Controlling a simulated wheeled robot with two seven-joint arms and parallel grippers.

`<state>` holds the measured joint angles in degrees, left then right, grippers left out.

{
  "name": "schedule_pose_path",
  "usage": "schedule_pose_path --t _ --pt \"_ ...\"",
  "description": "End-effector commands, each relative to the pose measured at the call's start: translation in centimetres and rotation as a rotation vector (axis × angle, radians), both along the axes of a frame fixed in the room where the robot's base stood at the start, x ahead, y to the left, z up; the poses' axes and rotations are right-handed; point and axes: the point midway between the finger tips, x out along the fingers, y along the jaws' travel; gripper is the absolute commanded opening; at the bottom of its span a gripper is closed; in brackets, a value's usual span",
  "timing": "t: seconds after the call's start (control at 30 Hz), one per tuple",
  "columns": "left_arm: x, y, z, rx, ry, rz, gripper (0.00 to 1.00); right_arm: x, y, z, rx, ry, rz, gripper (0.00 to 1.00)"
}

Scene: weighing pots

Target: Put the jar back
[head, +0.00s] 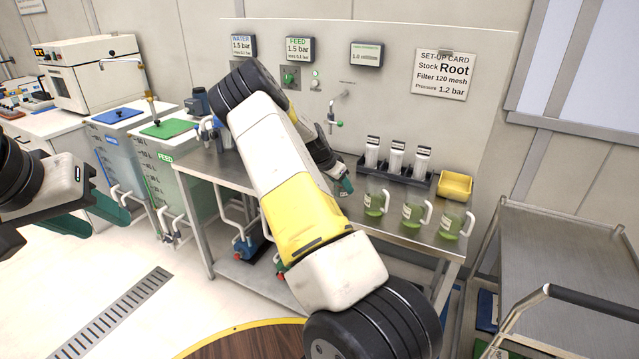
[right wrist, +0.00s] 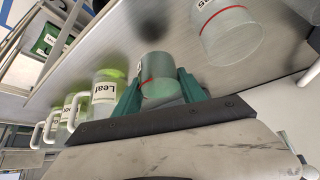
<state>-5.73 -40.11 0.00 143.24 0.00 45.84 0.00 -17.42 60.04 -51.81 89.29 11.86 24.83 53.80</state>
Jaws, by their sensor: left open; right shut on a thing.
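My right gripper (right wrist: 160,90) is shut on a small clear jar (right wrist: 158,70) with a red line around it, seen between its green fingers in the right wrist view. In the head view the right gripper (head: 343,186) is over the steel bench, just left of the green-filled jugs; the jar cannot be made out there. A second clear vessel (right wrist: 226,32) with a red line stands apart in the right wrist view. Whether the held jar touches the bench is unclear. My left gripper (head: 95,212) is open and empty at the left edge, away from the bench.
Several handled jugs (head: 413,211) with green liquid stand on the steel bench (head: 205,163); one labelled Leaf (right wrist: 104,90) is close to the right gripper. A cart (head: 560,260) stands at right.

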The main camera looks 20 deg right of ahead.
Motion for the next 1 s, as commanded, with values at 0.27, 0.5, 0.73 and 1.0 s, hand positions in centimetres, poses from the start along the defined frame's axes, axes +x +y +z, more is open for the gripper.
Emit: schedule_pose_path --t 0.27,0.5,0.73,1.0 --pt "0.0 0.0 0.0 0.0 0.0 0.0 0.43 -0.1 0.1 -3.2 0.001 0.003 0.001 0.0" --pt "0.0 0.0 0.0 0.0 0.0 0.0 0.43 -0.1 0.2 -3.3 0.001 0.003 0.001 0.0" --pt "0.0 0.0 0.0 0.0 0.0 0.0 0.43 -0.1 0.2 -3.4 0.001 0.003 0.001 0.7" --pt "0.0 0.0 0.0 0.0 0.0 0.0 0.43 -0.1 0.2 -3.2 0.001 0.002 0.0 0.7"
